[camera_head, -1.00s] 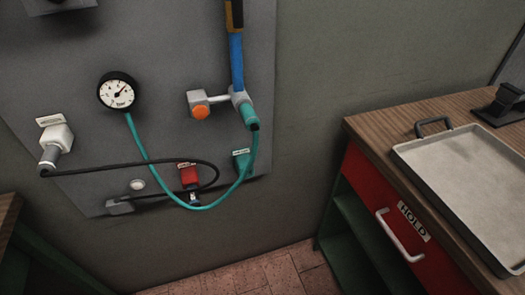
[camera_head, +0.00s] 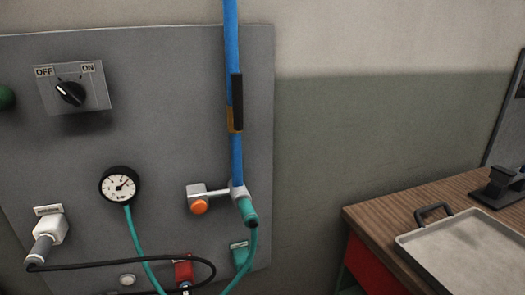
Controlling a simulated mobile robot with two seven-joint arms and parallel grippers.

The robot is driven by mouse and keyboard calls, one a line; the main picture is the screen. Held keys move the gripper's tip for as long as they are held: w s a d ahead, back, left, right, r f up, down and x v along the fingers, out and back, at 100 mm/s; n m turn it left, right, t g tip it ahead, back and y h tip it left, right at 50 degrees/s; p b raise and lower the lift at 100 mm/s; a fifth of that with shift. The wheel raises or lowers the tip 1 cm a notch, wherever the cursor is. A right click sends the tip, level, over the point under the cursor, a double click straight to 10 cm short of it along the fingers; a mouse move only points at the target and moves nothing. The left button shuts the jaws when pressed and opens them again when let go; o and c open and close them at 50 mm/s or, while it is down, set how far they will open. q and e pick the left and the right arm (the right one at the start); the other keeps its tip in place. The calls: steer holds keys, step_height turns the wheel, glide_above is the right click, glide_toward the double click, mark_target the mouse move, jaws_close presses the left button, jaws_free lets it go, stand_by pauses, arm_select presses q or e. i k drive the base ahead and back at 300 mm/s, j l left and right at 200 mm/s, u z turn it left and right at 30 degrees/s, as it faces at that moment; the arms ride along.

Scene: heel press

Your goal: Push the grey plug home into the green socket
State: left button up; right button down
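A grey plug (camera_head: 40,250) on a black cable (camera_head: 120,263) sits at the underside of a white socket (camera_head: 50,229) at the left of the wall panel. How deep it sits I cannot tell. The green socket (camera_head: 239,256) is at the panel's lower right. A teal hose (camera_head: 250,244) passes beside it, and I see no plug in its visible part. A red socket (camera_head: 183,270) is to its left, with its lower part near the picture's bottom edge. Neither of my grippers is in view.
The panel (camera_head: 150,150) carries an OFF/ON switch (camera_head: 70,93), a gauge (camera_head: 119,186) and an orange-knobbed valve (camera_head: 199,206) on a blue pipe (camera_head: 233,60). A wooden-topped cabinet (camera_head: 375,222) with a metal tray (camera_head: 465,245) stands at right.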

mark_target(37, 258)
steer(key=u, duration=1.5)
